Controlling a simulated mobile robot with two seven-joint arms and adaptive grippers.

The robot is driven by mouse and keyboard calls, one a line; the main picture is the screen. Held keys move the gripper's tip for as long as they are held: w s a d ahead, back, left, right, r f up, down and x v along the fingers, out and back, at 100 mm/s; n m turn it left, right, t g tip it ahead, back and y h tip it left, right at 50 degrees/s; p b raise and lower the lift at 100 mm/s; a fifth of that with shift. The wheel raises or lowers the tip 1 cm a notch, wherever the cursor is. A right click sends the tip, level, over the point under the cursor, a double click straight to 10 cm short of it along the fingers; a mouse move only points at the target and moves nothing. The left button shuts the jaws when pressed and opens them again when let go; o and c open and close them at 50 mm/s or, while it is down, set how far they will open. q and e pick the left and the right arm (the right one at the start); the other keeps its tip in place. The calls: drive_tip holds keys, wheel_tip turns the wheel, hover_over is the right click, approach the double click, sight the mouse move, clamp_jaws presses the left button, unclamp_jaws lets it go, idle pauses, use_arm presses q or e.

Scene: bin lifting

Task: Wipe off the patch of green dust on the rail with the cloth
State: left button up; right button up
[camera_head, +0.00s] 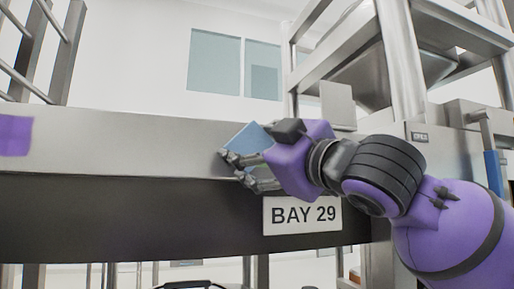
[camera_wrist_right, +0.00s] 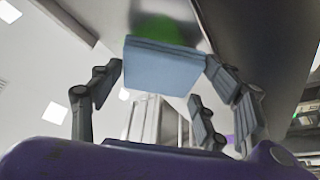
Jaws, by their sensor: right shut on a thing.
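The blue cloth (camera_head: 247,138) is in my right gripper (camera_head: 236,165), against or very near the front of the grey rail (camera_head: 120,145). In the right wrist view, the folded cloth (camera_wrist_right: 160,68) sits between the fingers of the right gripper (camera_wrist_right: 165,75), which is shut on it. The green dust patch (camera_wrist_right: 158,24) shows there on the rail, just beyond the cloth's upper edge; the cloth may cover part of it. In the head view, no green shows. I cannot tell whether the cloth touches the rail. My left gripper is not in view.
A "BAY 29" sign (camera_head: 302,215) hangs below the rail, under my right gripper. A purple patch (camera_head: 15,136) is at the rail's left end. A metal frame with a hopper (camera_head: 350,50) stands behind at right. The rail's left stretch is clear.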

drive_tip(key=shift+w+a, duration=0.25)
drive_tip(key=shift+w, duration=0.55)
drive_tip(key=shift+w+d, duration=0.3)
drive_tip(key=shift+d, duration=0.7)
drive_tip(key=shift+w+d, duration=0.25)
drive_tip(key=shift+d, duration=0.7)
drive_tip(key=shift+w, duration=0.1)
drive_tip(key=shift+a, duration=0.1)
drive_tip(key=shift+s+a, duration=0.3)
drive_tip(key=shift+a, duration=0.65)
drive_tip(key=shift+s+a, duration=0.25)
drive_tip(key=shift+a, duration=0.7)
drive_tip(key=shift+s+d, duration=0.3)
drive_tip(key=shift+s, duration=0.6)
drive_tip(key=shift+s+d, duration=0.3)
drive_tip(key=shift+s, duration=0.65)
drive_tip(key=shift+s+d, duration=0.3)
drive_tip(key=shift+s, duration=0.6)
